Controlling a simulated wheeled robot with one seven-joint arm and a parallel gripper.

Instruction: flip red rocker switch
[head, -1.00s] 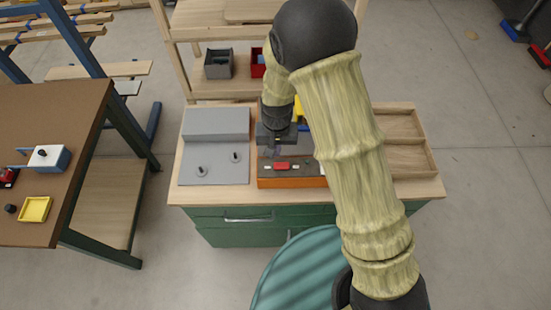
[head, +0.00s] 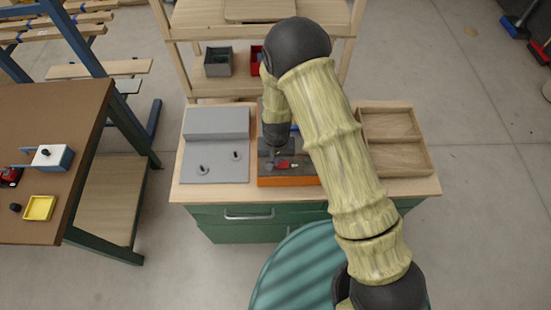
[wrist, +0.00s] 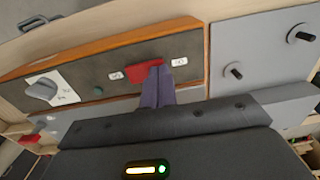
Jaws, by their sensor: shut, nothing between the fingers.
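The red rocker switch (wrist: 140,72) sits on the dark top of an orange-sided panel box (wrist: 120,48) in the wrist view, between two small white labels. The switch also shows in the head view (head: 283,165), partly covered by my gripper. My gripper (wrist: 156,66) is shut and empty, its fingertips over the right part of the red switch. They seem to touch it or hover just above; I cannot tell which. In the head view my gripper (head: 277,158) points down at the panel.
A grey panel with two black knobs (head: 215,165) stands left of the box. A wooden divided tray (head: 395,155) lies to the right. The panel also carries a grey knob (wrist: 42,90) and a green button (wrist: 98,91). A brown table (head: 40,130) stands further left.

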